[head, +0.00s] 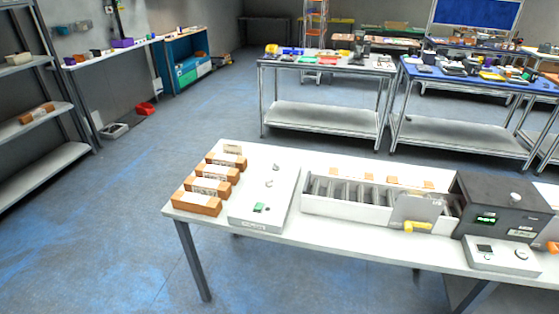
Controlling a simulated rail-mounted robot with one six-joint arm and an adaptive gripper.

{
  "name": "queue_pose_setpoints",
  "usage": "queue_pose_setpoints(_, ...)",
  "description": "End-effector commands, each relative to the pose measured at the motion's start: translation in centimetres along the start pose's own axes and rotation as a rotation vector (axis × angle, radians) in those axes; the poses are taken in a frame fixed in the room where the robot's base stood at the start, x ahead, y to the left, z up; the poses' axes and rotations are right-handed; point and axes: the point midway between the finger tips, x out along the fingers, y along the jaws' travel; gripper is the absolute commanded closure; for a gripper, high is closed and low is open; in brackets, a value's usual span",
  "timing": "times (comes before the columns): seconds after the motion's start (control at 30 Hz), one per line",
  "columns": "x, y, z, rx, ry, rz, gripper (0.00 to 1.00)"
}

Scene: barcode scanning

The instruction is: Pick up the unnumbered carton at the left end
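Several orange-brown cartons with white tops stand in a row at the left end of the white table (330,236). The front one (196,203) is nearest the table's front left corner. Behind it come a second carton (209,188), a third (222,174) and a fourth (229,161). Some faces carry pale labels with dark marks, too small to read, so I cannot tell which carton is unnumbered. My gripper is not in view.
Right of the cartons is a flat white panel (281,213) with a green part. The blue-grey floor left of the table is clear.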

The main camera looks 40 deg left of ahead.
Motion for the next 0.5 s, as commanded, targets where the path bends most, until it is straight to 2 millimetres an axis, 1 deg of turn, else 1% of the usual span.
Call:
queue_pose_setpoints(0.3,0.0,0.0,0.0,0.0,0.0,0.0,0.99)
queue_pose_setpoints(0.5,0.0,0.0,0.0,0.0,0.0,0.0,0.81)
